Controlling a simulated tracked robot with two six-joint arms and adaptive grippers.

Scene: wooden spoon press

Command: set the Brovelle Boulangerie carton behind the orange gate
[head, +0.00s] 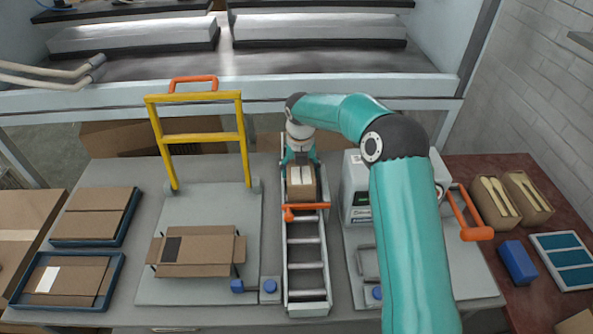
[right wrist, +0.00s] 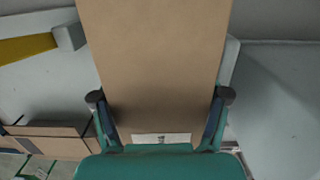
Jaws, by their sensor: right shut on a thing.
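My right gripper (head: 300,163) is over the middle roller lane and shut on a brown carton (head: 301,188). The carton is between the lane's rails, on the far side of the orange gate (head: 304,207), close to it. I cannot tell whether its underside rests on the rollers. In the right wrist view, the carton (right wrist: 155,65) fills the space between the fingers of my right gripper (right wrist: 160,112). A small white label shows near the fingers; its print is too small to read. My left gripper is not in view.
The lane's near rollers (head: 305,254) are clear. A yellow frame (head: 202,138) with a flattened carton (head: 197,251) stands left. A white machine with an orange handle (head: 470,215) stands right. Two boxes of wooden spoons (head: 494,203) (head: 529,198) sit on the reddish table.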

